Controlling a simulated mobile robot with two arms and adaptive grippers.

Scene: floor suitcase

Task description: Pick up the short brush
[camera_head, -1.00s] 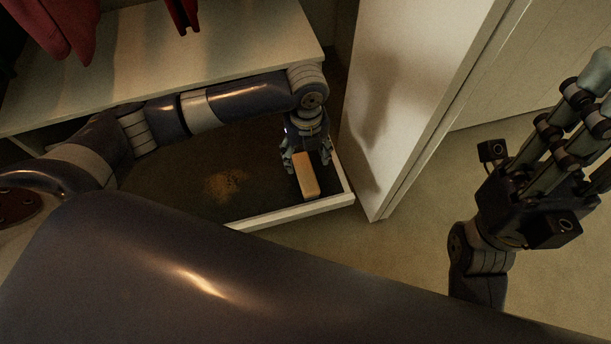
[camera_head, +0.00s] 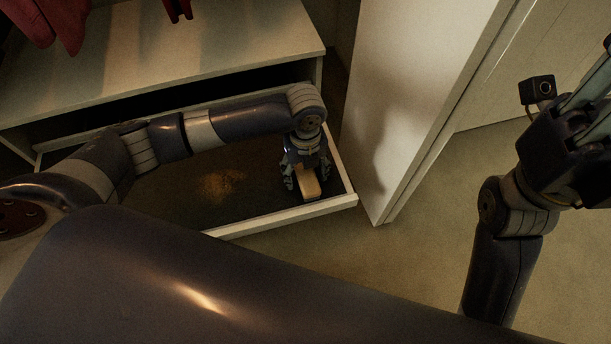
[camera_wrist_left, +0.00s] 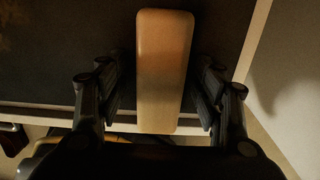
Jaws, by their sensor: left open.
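The short brush, a light wooden block (camera_head: 310,187), lies in the open drawer (camera_head: 285,216) near its front right corner. In the left wrist view the brush (camera_wrist_left: 163,70) runs lengthwise between the two fingers, with a gap on each side. My left gripper (camera_head: 307,184) reaches down into the drawer over the brush, and it also shows in the left wrist view (camera_wrist_left: 162,98). It is open, with a finger on either side of the brush. My right gripper (camera_head: 597,150) is up at the right, cut off by the picture edge; its fingertips are out of view.
The drawer's floor is dark with a brownish patch (camera_head: 222,184) left of the brush. A pale shelf top (camera_head: 200,55) lies above the drawer. A white door panel (camera_head: 405,100) stands close to the drawer's right side. Red cloth (camera_head: 62,25) hangs at top left.

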